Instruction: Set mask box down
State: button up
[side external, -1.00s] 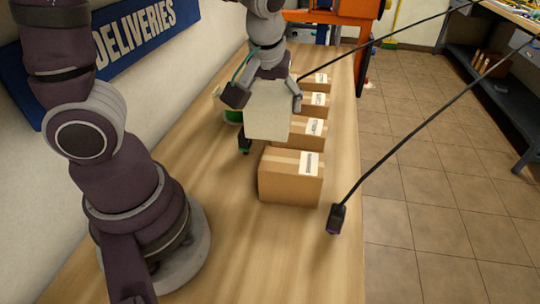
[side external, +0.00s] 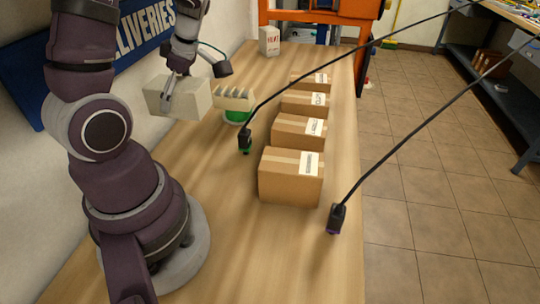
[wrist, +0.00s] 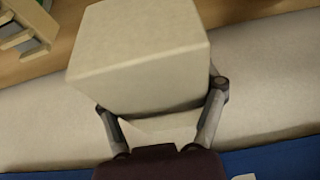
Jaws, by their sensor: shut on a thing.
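The mask box is a plain cream-white box (side external: 176,97), held in the air near the wall on the left side of the table. My gripper (side external: 187,86) is shut on it, with fingers on its sides. In the wrist view the box (wrist: 140,55) fills the upper middle, between the two fingers of my gripper (wrist: 163,108). I see no label on the faces that show. The box looks tilted in the wrist view. I cannot tell its exact height above the table.
Several brown cardboard boxes (side external: 291,178) stand in a row along the table's right side. A cream slotted holder on a green base (side external: 234,100) stands right of the held box. Black cables cross the right side.

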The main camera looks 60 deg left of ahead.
aim_at(185, 150)
notch_tip(185, 150, down, 11)
jog(key=shift+f, duration=0.15)
jog(key=o, duration=1.2)
